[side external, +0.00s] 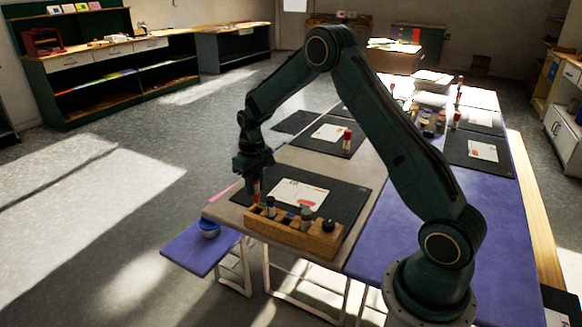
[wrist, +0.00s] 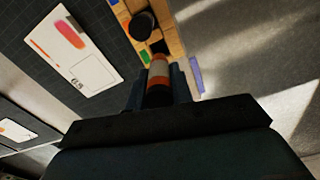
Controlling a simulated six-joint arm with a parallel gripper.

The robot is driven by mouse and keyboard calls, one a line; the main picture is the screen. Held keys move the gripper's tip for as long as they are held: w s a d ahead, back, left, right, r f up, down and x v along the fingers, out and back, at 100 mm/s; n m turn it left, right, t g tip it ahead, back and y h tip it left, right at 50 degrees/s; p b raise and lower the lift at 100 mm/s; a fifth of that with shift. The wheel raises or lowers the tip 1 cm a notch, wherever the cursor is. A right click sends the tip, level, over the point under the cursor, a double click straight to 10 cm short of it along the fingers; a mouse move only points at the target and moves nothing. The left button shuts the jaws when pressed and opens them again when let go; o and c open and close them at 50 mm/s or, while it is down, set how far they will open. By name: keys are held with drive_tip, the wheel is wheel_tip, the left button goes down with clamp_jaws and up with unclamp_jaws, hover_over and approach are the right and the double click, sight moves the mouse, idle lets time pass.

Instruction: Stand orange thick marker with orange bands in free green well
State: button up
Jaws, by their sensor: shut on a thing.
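My gripper (side external: 254,178) is shut on an orange marker. In the wrist view the marker (wrist: 158,72) shows orange and whitish bands between the fingers, its near end dark. In the side view the gripper hangs over the left end of the wooden block (side external: 322,242), and the marker's lower part is small and hard to make out. The wrist view shows part of the block (wrist: 174,44) beyond the marker, with a green patch (wrist: 145,57) beside the marker's far end and another green patch at the top edge. Whether the marker's tip is inside a well cannot be told.
A dark mat (side external: 345,205) with a white card (side external: 300,194) lies behind.

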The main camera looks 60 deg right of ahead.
sight(256, 200)
drive_tip(key=shift+f, duration=2.9)
idle(2.0)
drive_tip(key=o, duration=1)
drive_tip(key=shift+r, duration=0.1)
drive_tip(key=shift+r, duration=3.65)
